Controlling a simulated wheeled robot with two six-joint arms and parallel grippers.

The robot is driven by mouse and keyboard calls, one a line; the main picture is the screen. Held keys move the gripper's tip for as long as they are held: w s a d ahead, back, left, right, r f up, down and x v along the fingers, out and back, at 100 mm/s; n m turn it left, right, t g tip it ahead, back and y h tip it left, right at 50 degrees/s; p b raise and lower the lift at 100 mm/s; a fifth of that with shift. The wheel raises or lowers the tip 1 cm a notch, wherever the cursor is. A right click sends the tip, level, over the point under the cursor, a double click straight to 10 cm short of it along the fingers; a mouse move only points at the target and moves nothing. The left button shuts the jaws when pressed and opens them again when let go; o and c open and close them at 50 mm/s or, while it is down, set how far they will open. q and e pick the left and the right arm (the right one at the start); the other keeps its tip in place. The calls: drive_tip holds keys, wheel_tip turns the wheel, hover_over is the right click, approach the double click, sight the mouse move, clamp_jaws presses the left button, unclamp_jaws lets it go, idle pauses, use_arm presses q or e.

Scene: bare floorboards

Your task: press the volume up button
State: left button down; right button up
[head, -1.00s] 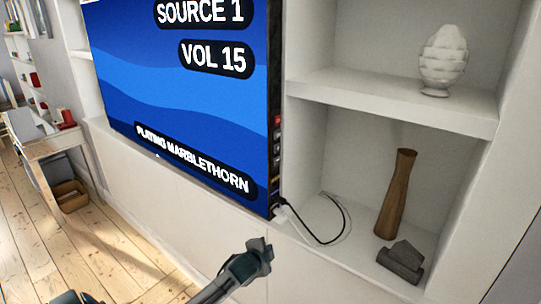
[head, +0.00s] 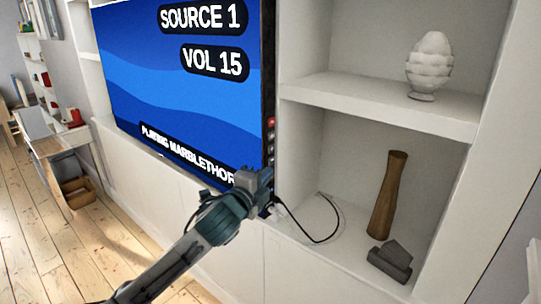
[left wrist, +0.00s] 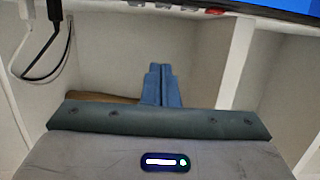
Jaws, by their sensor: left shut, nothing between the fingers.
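The television (head: 180,100) shows "SOURCE 1", "VOL 15" and a "PLAYING" banner. Its right side edge carries a column of small buttons, with a red button (head: 271,122) at the top and grey ones below. The lower ones are hidden behind my left gripper (head: 262,182). I cannot read which one is volume up. In the left wrist view the red button (left wrist: 215,11) and grey buttons lie along the screen's edge at the top. My left gripper is shut and empty, its fingertips (left wrist: 160,68) apart from the buttons in that view. My right gripper is not in view.
A black cable (head: 325,238) and a white plug hang by the television's lower corner. The white shelf (head: 380,105) holds a white ornament (head: 429,68), a brown wooden vase (head: 388,195) and a dark grey block (head: 390,261). A desk (head: 50,145) stands far left.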

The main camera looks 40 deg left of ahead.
sight(272, 149)
use_arm(q)
drive_tip(key=shift+w, duration=0.1)
drive_tip(key=w+a+p, duration=0.1)
drive_tip(key=w+p, duration=0.1)
drive_tip(key=w, duration=0.1)
drive_tip(key=w+a+p, duration=0.2)
drive_tip(key=w, duration=0.1)
drive_tip(key=w+a+p, duration=0.2)
drive_tip(key=w, duration=0.2)
drive_tip(key=shift+a, duration=0.2)
drive_tip(key=shift+w+d, duration=0.1)
